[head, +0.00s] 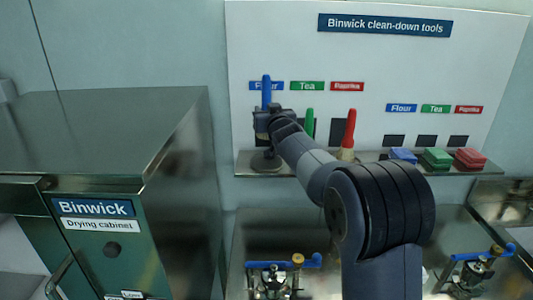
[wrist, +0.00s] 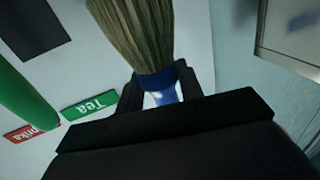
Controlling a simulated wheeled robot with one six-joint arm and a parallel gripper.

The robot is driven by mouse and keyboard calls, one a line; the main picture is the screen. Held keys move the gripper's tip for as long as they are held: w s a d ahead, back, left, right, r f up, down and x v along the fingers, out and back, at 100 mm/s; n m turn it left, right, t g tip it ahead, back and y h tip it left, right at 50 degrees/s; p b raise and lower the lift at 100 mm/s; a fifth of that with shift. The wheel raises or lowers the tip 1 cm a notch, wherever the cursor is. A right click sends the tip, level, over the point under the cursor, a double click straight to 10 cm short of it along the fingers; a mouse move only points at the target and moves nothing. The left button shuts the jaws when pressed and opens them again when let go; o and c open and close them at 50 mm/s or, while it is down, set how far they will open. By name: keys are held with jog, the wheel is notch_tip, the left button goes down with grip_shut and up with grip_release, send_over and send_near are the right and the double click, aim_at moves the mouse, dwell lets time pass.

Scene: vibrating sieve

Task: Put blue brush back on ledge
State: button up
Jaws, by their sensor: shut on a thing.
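The blue brush shows its upright blue handle (head: 266,92) in the head view, in front of the blue Flour label at the left of the tool board. My gripper (head: 264,124) is shut on it below the handle top, over the left end of the metal ledge (head: 322,167). In the wrist view, the brush's tan bristles (wrist: 135,35) and blue band (wrist: 163,92) show between my fingers. My arm and gripper partly hide the brush in the head view, so I cannot tell whether the bristles touch the ledge.
A green brush (head: 309,122) and a red brush (head: 349,128) stand to the right. Blue (head: 402,155), green (head: 437,158) and red (head: 470,157) blocks lie farther right on the ledge. A drying cabinet (head: 120,240) stands at left; blue-handled fittings (head: 285,263) are below.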

jog(key=f, duration=0.5)
jog(key=shift+w+f, duration=0.3)
jog(key=shift+f, duration=2.1)
jog(key=shift+f, duration=0.2)
jog(key=o, duration=1)
jog(key=shift+r, duration=0.1)
jog(key=shift+r, duration=0.15)
jog(key=shift+s+d, duration=0.1)
jog(key=shift+s, duration=0.2)
jog(key=b+v, duration=0.4)
jog(key=v, duration=0.7)
jog(key=shift+s, duration=0.25)
